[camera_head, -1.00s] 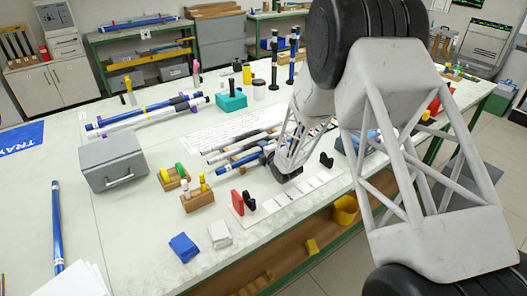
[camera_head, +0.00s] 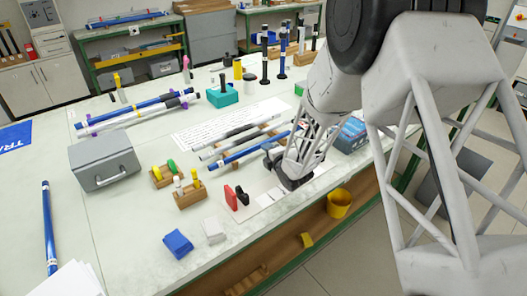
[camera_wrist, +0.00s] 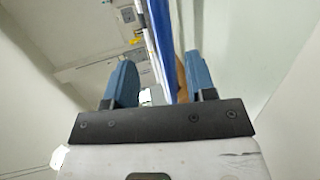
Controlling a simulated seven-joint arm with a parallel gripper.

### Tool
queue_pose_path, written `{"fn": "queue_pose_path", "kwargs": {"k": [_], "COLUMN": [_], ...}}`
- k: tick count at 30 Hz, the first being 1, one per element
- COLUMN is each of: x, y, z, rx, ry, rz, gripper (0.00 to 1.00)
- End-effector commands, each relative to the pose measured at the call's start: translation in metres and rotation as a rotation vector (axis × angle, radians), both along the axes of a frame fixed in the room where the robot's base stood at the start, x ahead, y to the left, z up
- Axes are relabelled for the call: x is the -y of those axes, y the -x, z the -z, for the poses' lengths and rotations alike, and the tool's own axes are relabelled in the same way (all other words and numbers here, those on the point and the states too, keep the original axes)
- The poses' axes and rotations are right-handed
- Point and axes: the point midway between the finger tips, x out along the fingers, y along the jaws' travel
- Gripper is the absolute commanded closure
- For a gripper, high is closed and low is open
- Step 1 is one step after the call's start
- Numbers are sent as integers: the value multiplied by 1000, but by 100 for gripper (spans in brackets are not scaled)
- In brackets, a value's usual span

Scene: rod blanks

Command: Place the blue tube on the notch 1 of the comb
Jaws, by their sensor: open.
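A blue tube (camera_head: 247,153) lies in front of grey and white tubes (camera_head: 235,136) on the bench, its right end close to my gripper. Brown wooden pieces (camera_head: 274,131) show under and beside these tubes; they may be the comb, but I cannot make out its notches. My gripper (camera_head: 291,180) is low over the bench, right of the blue tube's end. In the wrist view, my gripper's two blue fingers (camera_wrist: 160,78) are apart. A blue tube (camera_wrist: 162,22) runs beyond them, with a brown part beside it. I see nothing held.
Small wooden holders (camera_head: 189,198) and a grey box (camera_head: 104,162) stand further left. A blue box (camera_head: 350,134) is to the right. More blue tubes (camera_head: 135,106) lie behind.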

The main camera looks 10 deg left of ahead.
Motion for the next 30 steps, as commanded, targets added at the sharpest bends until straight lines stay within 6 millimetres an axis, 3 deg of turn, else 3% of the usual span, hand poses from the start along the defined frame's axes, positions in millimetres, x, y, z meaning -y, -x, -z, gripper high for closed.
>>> {"fn": "queue_pose_path", "kwargs": {"k": [9,30], "x": [12,13], "y": [15,17], "z": [-5,-5], "rx": [0,0], "ry": [0,0], "rz": [0,0], "gripper": [49,49]}}
